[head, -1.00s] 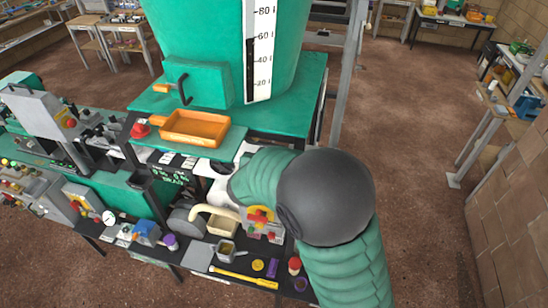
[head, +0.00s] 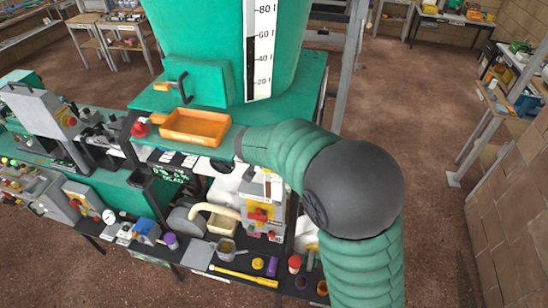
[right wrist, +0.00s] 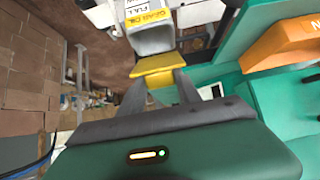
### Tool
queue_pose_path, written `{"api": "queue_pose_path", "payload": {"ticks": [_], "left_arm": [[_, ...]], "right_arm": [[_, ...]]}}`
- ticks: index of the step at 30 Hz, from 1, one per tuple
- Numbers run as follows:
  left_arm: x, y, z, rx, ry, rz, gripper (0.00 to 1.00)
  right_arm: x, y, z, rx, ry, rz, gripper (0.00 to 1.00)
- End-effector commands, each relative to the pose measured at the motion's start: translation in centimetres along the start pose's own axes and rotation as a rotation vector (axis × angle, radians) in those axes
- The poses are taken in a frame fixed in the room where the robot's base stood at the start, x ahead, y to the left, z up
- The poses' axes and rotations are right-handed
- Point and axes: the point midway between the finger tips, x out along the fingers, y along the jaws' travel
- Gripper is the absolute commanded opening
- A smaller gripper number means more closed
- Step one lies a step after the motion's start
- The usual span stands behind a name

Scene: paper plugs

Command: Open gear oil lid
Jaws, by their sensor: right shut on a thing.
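In the right wrist view, the gear oil container (right wrist: 148,38) is a grey box with a yellow "GEAR OIL" label and a "FULL" label. A yellow lid (right wrist: 157,65) shows at its edge, right at my fingertips. My right gripper (right wrist: 158,80) is shut on this lid. I cannot tell how far the lid is tilted from the box. In the head view my right arm comes in from the lower right and its hand is not clearly visible. My left gripper is not in view.
An orange tray (head: 195,127) lies on the green machine, left of my right arm; it also shows in the wrist view (right wrist: 280,47). A grey box with red and yellow knobs (head: 262,208), a yellow tool (head: 243,276) and small cups are on the dark bench below.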

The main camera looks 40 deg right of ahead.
Motion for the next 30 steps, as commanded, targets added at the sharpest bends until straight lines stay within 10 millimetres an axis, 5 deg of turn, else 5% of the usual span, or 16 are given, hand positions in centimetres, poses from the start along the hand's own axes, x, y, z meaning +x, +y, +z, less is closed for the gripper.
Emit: {"api": "queue_pose_path", "payload": {"ticks": [30], "left_arm": [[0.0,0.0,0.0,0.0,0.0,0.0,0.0]], "right_arm": [[0.6,-0.2,-2.4,-0.001,-0.231,-0.005,0.11]]}}
